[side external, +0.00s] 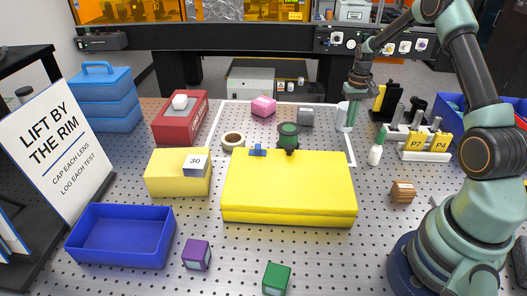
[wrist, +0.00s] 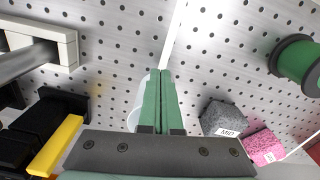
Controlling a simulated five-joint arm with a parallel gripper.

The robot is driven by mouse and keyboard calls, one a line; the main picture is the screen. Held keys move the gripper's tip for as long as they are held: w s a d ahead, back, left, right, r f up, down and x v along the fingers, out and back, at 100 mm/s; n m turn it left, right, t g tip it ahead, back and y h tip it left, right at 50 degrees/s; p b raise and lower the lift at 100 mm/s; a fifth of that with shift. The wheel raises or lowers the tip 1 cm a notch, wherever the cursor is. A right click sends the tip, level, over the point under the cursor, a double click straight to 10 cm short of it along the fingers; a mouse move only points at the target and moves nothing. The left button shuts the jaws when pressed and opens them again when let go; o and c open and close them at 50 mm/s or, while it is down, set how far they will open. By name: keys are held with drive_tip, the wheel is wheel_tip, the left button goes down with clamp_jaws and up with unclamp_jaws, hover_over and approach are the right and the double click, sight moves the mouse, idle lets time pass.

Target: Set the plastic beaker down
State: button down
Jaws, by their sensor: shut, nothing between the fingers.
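The plastic beaker (side external: 342,117) is a pale, translucent cylinder. It looks upright on the perforated metal table, near the back right of the white outline. My gripper (side external: 351,128) points down right beside it, its green fingers low near the table. In the wrist view, the two fingers of my gripper (wrist: 160,78) lie together with nothing between them. The beaker (wrist: 137,116) shows as a pale edge to the left of the fingers, and most of it is hidden behind them. I cannot tell whether the fingers touch it.
A grey block (side external: 305,117) and a pink block (side external: 264,107) stand to the left. A green spool (side external: 288,135) sits behind the yellow case (side external: 290,185). A white dropper bottle (side external: 376,154) and a white rack (side external: 425,153) stand to the right. Bare table lies in front of the beaker.

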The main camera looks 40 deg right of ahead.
sight(344, 108)
drive_tip(key=shift+w+d, duration=0.65)
drive_tip(key=shift+w, duration=0.3)
drive_tip(key=shift+w+d, duration=0.7)
drive_tip(key=shift+w, duration=0.3)
drive_tip(key=shift+w+d, duration=0.65)
drive_tip(key=shift+w, duration=0.3)
drive_tip(key=shift+s, duration=0.15)
drive_tip(key=shift+s+a, duration=0.8)
drive_tip(key=shift+s, duration=0.2)
drive_tip(key=shift+s+a+r, duration=0.35)
drive_tip(key=shift+s+r, duration=0.1)
drive_tip(key=shift+s, duration=0.05)
drive_tip(key=a+r+n+t, duration=0.1)
drive_tip(key=a+r, duration=0.3)
drive_tip(key=r, duration=0.4)
drive_tip(key=a+r, duration=0.3)
drive_tip(key=r, duration=0.5)
drive_tip(key=s+a+r+n+t, duration=0.1)
drive_tip(key=s+a+r, duration=0.15)
drive_tip(key=a, duration=0.25)
drive_tip(key=s+a+r+n+t, duration=0.1)
drive_tip(key=a+r, duration=0.2)
drive_tip(key=a, duration=0.2)
drive_tip(key=s+a+n+t, duration=0.2)
drive_tip(key=s+a+n, duration=0.2)
drive_tip(key=s+a, duration=0.7)
drive_tip(key=shift+s+a+f+t, duration=0.15)
drive_tip(key=shift+a+f+t, duration=0.25)
drive_tip(key=shift+a, duration=0.4)
